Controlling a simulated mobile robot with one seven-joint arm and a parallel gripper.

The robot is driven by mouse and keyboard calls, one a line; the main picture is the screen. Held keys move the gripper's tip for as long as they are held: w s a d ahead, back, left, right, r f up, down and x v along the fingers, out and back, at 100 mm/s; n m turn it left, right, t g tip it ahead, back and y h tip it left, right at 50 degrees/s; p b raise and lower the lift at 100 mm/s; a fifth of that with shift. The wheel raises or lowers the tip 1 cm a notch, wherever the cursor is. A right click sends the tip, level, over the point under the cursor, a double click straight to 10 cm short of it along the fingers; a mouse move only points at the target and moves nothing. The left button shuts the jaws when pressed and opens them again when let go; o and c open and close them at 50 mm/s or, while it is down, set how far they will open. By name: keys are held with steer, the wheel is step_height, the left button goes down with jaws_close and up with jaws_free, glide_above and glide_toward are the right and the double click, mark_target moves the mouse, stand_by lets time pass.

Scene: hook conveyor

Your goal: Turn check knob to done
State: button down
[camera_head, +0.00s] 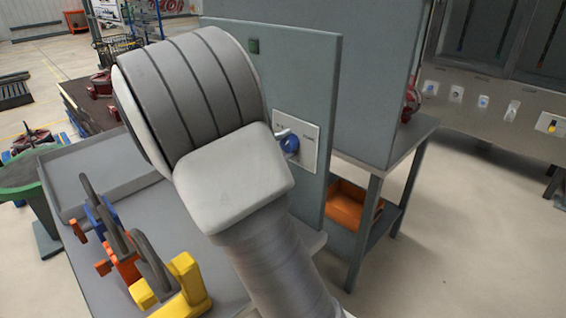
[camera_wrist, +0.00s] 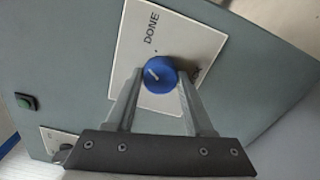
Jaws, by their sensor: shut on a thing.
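The blue check knob (camera_wrist: 158,84) sits on a pale plate (camera_wrist: 186,40) marked DONE, fixed to a grey panel. The knob has a short white mark near its middle, slanting toward the upper left in the wrist view; its exact setting is hard to tell. My gripper (camera_wrist: 160,85) has one finger on each side of the knob and is shut on it. In the head view the knob (camera_head: 290,144) and plate (camera_head: 309,150) show just right of my arm, which hides most of the gripper.
A green button (camera_head: 254,46) is on the same panel, above left of the plate. Hooks with orange, blue and yellow bases (camera_head: 185,285) stand on the grey table at lower left. An orange bin (camera_head: 352,205) sits on a low shelf behind the panel. Open floor lies at right.

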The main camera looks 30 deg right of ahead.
steer(key=m+b, duration=0.1)
steer(key=b, duration=0.1)
steer(key=m+b, duration=0.2)
steer(key=b, duration=0.1)
steer(key=shift+f, duration=0.4)
steer(key=m+b, duration=0.2)
steer(key=shift+r+b, duration=0.15)
steer(key=shift+b, duration=0.2)
steer(key=shift+r+m+b, duration=0.15)
steer(key=shift+m+b, duration=0.15)
steer(key=shift+b, duration=0.15)
steer(key=shift+r, duration=0.1)
steer(key=shift+c, duration=1.4)
jaws_free()
steer(key=p+v, duration=0.1)
steer(key=v, duration=0.6)
steer(key=shift+a, duration=0.25)
steer(key=shift+s, duration=0.1)
